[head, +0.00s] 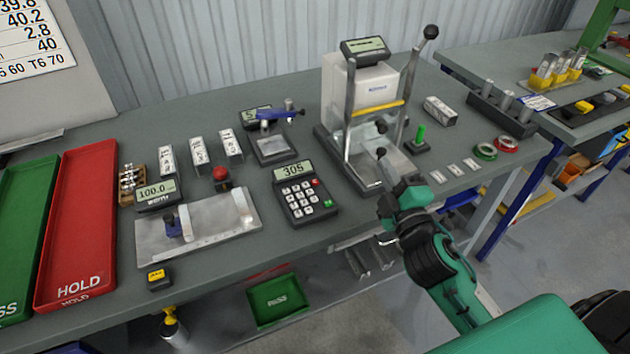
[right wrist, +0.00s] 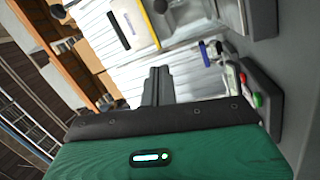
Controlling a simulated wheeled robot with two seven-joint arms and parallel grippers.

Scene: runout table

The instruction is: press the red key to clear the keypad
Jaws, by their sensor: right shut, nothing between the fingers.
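The keypad (head: 306,205) is a dark box lying on the grey table, with rows of white keys and a display reading 305. Its red key (head: 315,183) is at the upper right of the keys, uncovered. My right gripper (head: 382,155) is shut and empty, to the right of the keypad, in front of the lever press. In the right wrist view its closed fingers (right wrist: 157,86) show dark above the green housing. My left gripper is out of view.
The lever press (head: 372,95) stands behind my right gripper. A metal plate fixture (head: 205,222) lies left of the keypad. A red HOLD tray (head: 80,215) and a green tray (head: 22,230) are at far left. Green and red tape rolls (head: 507,144) lie at right.

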